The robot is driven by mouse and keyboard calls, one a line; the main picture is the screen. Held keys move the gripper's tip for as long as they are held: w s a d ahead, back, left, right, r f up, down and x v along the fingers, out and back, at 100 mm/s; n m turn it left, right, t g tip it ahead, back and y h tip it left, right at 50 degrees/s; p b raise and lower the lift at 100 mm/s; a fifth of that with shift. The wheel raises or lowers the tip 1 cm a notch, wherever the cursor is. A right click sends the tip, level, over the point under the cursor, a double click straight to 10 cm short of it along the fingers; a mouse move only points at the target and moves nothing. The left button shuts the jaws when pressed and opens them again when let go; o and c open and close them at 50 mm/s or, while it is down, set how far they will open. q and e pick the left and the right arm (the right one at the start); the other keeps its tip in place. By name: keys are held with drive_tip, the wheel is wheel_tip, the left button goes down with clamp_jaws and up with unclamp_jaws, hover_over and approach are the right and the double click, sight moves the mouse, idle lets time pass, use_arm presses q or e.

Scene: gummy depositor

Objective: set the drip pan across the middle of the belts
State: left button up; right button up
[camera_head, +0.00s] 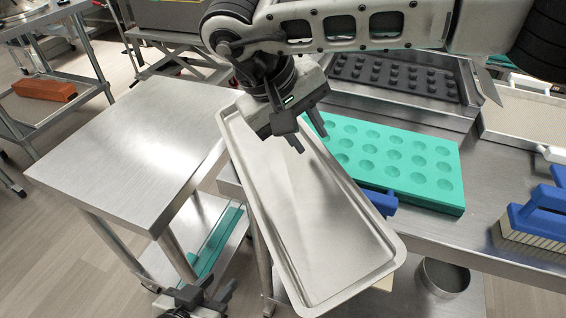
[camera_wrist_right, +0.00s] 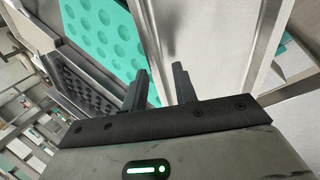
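The drip pan (camera_head: 318,245) is a long, shallow metal tray lying diagonally in the middle of the head view. Its far end is beside the teal mold and its near end sticks out past the counter edge. My right gripper (camera_head: 303,143) is at the pan's far end, with fingers apart on either side of its right rim. The wrist view shows these fingers (camera_wrist_right: 160,80) with the pan (camera_wrist_right: 205,45) on the right; firm contact is not visible. My left gripper (camera_head: 218,284) is low at the bottom left, empty, fingers apart. I cannot clearly identify the belts.
A teal mold (camera_head: 385,160) lies on the steel counter (camera_head: 490,185), with a dark mold (camera_head: 395,80) behind. Blue-handled brushes (camera_head: 540,215) stand right. A bare steel table (camera_head: 135,140) is left. A round metal container (camera_head: 443,277) sits below the counter edge.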

drive_tip(key=shift+w+d+f, duration=0.1)
drive_tip(key=shift+d+f, duration=0.1)
drive_tip(key=shift+f, duration=0.15)
clamp_jaws()
idle(1.2)
